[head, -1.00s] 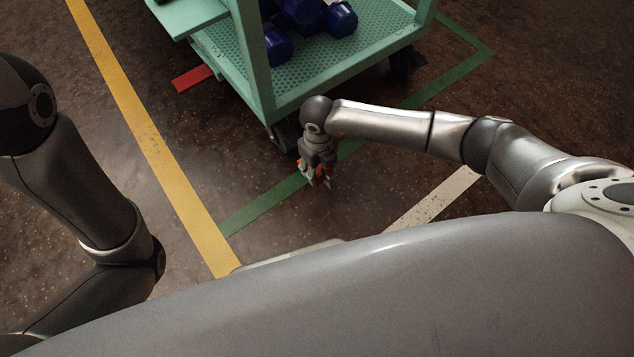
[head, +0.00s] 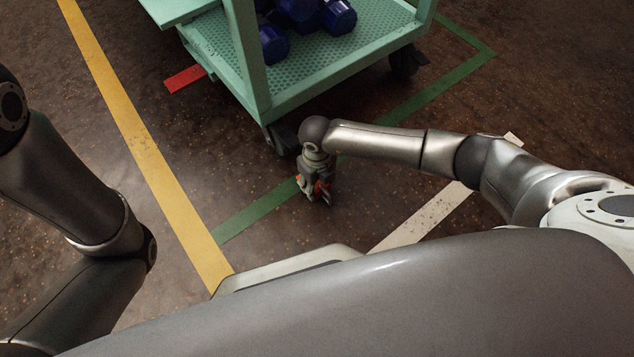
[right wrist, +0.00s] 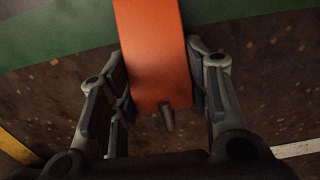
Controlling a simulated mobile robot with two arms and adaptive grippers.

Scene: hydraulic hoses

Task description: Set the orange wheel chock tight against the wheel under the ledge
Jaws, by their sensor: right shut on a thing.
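The orange wheel chock (right wrist: 155,55) is between the fingers of my right gripper (right wrist: 160,90) in the right wrist view. Its far end runs out of the top of that picture. In the head view my right gripper (head: 317,196) points down near the floor, shut on the chock, of which only bits of orange (head: 322,187) show. The dark caster wheel (head: 284,137) is under the green cart's lower shelf edge, at its near corner. The gripper is apart from it, on the near side; my forearm and wrist pass close by. My left gripper is out of view.
The green cart (head: 330,80) carries blue items (head: 300,20). Another caster (head: 406,62) is at its right. Green, yellow (head: 150,150) and white floor stripes and a red marking (head: 185,78) lie around it. The floor in front of the cart is clear.

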